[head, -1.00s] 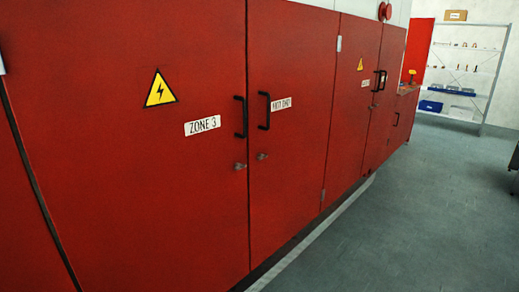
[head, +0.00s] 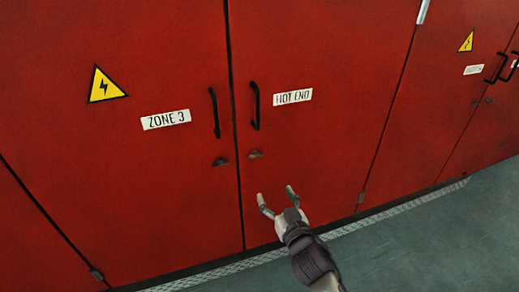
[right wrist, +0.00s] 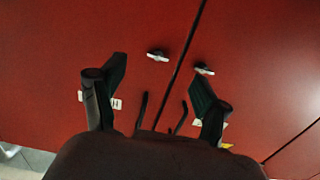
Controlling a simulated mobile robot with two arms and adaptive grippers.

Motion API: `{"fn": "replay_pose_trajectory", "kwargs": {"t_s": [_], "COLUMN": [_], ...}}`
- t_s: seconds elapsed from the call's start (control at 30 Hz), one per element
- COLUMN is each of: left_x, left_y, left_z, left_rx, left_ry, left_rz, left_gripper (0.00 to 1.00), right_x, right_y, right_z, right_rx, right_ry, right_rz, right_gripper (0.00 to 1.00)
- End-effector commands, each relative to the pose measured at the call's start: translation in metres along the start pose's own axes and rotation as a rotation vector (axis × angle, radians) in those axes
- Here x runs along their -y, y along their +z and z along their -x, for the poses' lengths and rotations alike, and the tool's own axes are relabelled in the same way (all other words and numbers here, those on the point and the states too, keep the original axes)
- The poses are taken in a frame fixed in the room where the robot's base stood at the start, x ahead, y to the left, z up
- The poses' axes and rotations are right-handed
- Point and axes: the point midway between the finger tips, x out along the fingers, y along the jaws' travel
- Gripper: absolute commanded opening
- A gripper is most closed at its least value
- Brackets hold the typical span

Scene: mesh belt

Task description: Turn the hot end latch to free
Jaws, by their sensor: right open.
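The hot end latch (head: 255,153) is a small metal turn-piece on the red door labelled HOT END (head: 293,96), below that door's black handle (head: 255,106) and close to the seam. In the right wrist view, which is upside down, the hot end latch (right wrist: 158,56) lies just beyond and between my fingertips, its bar roughly crosswise. My right gripper (head: 275,194) is open and empty, below and slightly right of the latch in the head view, apart from it. It also shows in the right wrist view (right wrist: 158,72). My left gripper is out of view.
A similar latch (head: 220,161) sits on the ZONE 3 door (head: 150,220) left of the seam, with its own black handle (head: 215,113). More red doors continue right. The grey floor (head: 440,240) at lower right is clear.

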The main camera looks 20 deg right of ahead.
Motion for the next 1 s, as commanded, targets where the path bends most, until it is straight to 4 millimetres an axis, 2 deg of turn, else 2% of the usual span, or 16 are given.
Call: {"fn": "replay_pose_trajectory", "kwargs": {"t_s": [0.03,0.17,0.27,0.4,0.7,0.83,1.0], "left_x": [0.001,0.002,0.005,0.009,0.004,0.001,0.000], "left_y": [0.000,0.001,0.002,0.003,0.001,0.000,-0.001], "left_z": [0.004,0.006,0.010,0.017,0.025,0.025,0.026], "left_rx": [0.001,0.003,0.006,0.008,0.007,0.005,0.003], "left_ry": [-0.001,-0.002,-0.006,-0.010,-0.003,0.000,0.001], "left_rz": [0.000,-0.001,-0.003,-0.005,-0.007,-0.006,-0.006], "left_gripper": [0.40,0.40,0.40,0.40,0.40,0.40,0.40], "right_x": [0.000,0.000,0.000,-0.001,0.000,0.000,0.000], "right_y": [-0.015,-0.026,-0.028,-0.029,-0.030,-0.029,-0.029], "right_z": [0.000,-0.006,-0.020,-0.049,-0.110,-0.126,-0.136], "right_rx": [-0.023,-0.044,-0.045,-0.043,-0.041,-0.041,-0.041], "right_ry": [0.000,0.001,0.001,0.002,0.001,0.002,0.001], "right_rz": [-0.004,-0.006,-0.006,-0.005,-0.007,-0.006,-0.007], "right_gripper": [0.75,0.75,0.75,0.75,0.75,0.75,0.75]}}
